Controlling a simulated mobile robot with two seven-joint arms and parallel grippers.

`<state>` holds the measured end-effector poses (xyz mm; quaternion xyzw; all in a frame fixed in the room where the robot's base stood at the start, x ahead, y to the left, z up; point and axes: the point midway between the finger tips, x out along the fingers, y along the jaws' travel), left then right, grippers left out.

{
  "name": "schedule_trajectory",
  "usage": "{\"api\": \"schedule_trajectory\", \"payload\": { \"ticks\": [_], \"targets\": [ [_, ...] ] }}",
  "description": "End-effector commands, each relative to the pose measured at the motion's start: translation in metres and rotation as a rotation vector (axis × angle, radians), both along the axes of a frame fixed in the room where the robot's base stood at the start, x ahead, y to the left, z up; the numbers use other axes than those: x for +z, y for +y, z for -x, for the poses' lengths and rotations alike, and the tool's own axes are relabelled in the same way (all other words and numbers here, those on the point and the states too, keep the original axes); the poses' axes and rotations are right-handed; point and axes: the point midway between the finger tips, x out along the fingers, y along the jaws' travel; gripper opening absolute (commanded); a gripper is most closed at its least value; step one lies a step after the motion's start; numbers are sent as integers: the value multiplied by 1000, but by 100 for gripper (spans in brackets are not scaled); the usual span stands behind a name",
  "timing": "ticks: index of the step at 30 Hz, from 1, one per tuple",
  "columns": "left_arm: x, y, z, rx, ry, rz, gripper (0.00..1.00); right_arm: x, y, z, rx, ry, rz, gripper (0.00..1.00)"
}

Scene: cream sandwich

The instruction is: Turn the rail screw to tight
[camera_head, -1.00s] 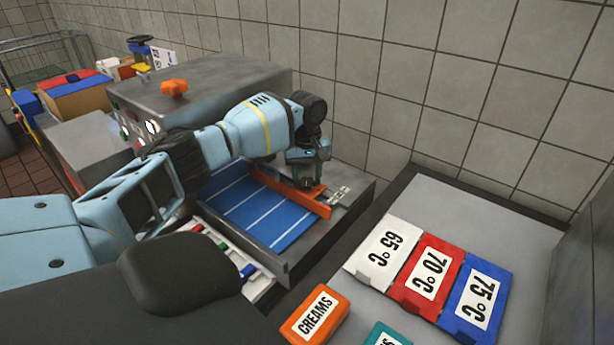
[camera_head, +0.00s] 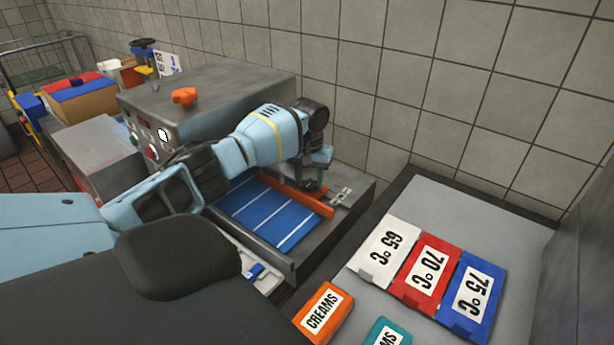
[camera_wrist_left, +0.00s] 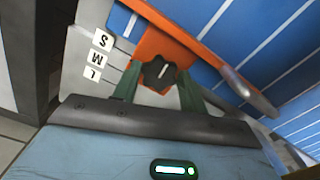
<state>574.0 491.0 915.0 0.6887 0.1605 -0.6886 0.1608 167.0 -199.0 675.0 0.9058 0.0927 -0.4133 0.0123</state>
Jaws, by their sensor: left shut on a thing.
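The rail screw is a dark lobed knob (camera_wrist_left: 159,73) with a white line on top, in the left wrist view. It sits on the orange rail's (camera_wrist_left: 197,47) bracket, beside white labels S, M and L (camera_wrist_left: 97,58). My left gripper (camera_wrist_left: 160,86) has its green fingers on both sides of the knob and is shut on it. My right gripper is not in view.
The rail crosses a blue bed with white lines (camera_head: 270,215). A grey machine with an orange knob (camera_head: 185,96) stands behind my arm.

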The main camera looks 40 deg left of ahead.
Motion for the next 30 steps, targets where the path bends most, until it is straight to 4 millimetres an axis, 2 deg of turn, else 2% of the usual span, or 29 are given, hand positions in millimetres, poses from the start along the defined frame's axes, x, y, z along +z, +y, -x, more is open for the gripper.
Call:
{"api": "schedule_trajectory", "payload": {
  "ticks": [9, 30],
  "targets": [
    [0, 0, 0, -299, 0, 2, 20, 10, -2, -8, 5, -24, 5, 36],
    [-1, 4, 0, -964, 1, 2, 20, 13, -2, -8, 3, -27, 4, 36]
  ]
}}
